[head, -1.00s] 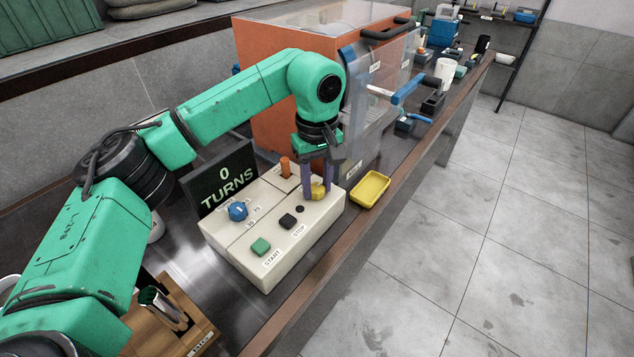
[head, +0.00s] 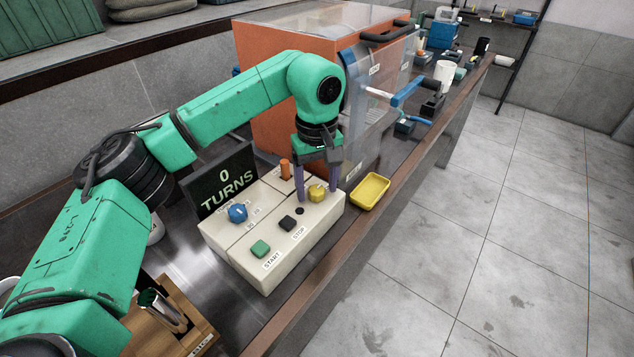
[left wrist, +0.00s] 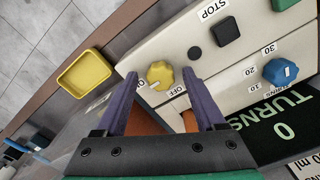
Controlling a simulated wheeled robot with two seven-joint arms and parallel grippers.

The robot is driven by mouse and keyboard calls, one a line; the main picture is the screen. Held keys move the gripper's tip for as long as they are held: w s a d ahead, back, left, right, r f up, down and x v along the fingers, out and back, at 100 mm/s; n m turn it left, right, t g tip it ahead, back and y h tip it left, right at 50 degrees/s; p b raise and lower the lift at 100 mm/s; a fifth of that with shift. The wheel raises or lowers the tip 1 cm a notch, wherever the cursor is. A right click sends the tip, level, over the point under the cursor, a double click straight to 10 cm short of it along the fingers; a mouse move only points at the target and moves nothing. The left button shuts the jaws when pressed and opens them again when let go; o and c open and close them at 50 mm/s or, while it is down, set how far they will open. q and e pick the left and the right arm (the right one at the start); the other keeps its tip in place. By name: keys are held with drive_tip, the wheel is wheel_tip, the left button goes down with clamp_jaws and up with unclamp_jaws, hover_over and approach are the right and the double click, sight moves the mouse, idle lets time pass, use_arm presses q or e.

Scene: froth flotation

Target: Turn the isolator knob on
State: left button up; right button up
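The isolator knob (head: 317,194) is yellow and sits on the far right part of the cream control panel (head: 262,270). It also shows in the left wrist view (left wrist: 160,74), with an OFF label beside it and a partly hidden label on its other side. A pale pointer mark is on the knob, but I cannot tell exactly which label it points to. My left gripper (head: 317,196) is open, with its purple fingers on either side of the knob and gaps visible in the left wrist view (left wrist: 159,76). My right gripper is not in view.
The panel also carries a blue dial (head: 238,212), a green START button (head: 260,248), a dark STOP button (head: 287,222) and an orange peg (head: 285,169). A TURNS display (head: 222,180) reads 0. A yellow tray (head: 370,192) lies to the right. An orange-sided machine (head: 290,80) stands behind.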

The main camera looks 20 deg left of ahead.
use_arm(q)
drive_tip(key=shift+r, duration=0.1)
wheel_tip(320, 180, up, 9)
drive_tip(key=b, duration=0.1)
wheel_tip(320, 180, up, 5)
drive_tip(key=p, duration=0.2)
hover_over(317, 189)
drive_tip(key=shift+r, duration=0.2)
